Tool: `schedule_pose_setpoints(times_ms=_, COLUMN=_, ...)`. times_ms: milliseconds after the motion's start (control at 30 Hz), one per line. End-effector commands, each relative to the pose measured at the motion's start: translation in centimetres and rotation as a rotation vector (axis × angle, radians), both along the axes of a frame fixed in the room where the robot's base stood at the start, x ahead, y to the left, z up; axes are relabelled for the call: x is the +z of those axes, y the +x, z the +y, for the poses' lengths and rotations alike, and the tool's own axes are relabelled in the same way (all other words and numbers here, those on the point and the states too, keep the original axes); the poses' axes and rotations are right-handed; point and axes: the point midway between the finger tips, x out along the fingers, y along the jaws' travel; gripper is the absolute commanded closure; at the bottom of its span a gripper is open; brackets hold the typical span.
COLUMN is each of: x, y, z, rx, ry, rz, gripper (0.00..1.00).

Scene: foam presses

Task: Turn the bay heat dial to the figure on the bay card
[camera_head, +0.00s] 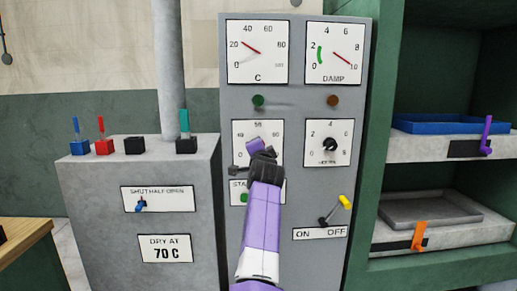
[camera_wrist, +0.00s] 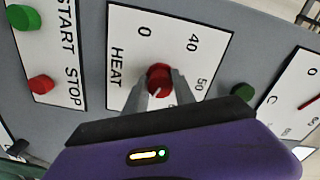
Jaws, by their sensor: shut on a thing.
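The bay card (camera_head: 165,248) on the grey cabinet at left reads "DRY AT 70 C". The heat dial's white plate (camera_head: 242,129) is in the middle of the panel, largely hidden by my arm in the head view. In the wrist view the plate (camera_wrist: 190,35) reads HEAT, with 0, 40 and 50 visible; other figures are hidden. Its red knob (camera_wrist: 159,75) has a pale pointer line whose exact figure I cannot read. My gripper (camera_wrist: 160,82) is shut on this knob, one finger on each side; it also shows in the head view (camera_head: 262,158).
Above is a C gauge (camera_head: 258,52), its needle near 20, beside a DAMP gauge (camera_head: 335,53). A second dial (camera_head: 330,143) and a yellow-tipped ON/OFF lever (camera_head: 336,210) are to the right. Green (camera_wrist: 22,18) and red (camera_wrist: 40,84) START/STOP buttons lie close by.

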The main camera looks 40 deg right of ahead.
Motion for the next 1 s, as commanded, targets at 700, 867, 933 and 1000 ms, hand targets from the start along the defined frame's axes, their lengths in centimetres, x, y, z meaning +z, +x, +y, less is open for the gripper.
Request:
schedule_pose_setpoints(times_ms=700, x=-0.33, y=0.02, z=0.0, rx=0.001, ry=0.109, rz=-0.067, gripper=1.0)
schedule_pose_setpoints(times_ms=867, x=-0.31, y=0.02, z=0.0, rx=0.001, ry=0.108, rz=-0.066, gripper=0.61)
schedule_pose_setpoints(times_ms=933, x=-0.26, y=0.02, z=0.0, rx=0.0, ry=0.108, rz=-0.067, gripper=0.47)
schedule_pose_setpoints(times_ms=1000, x=-0.19, y=0.01, z=0.0, rx=0.001, ry=0.107, rz=-0.068, gripper=0.47)
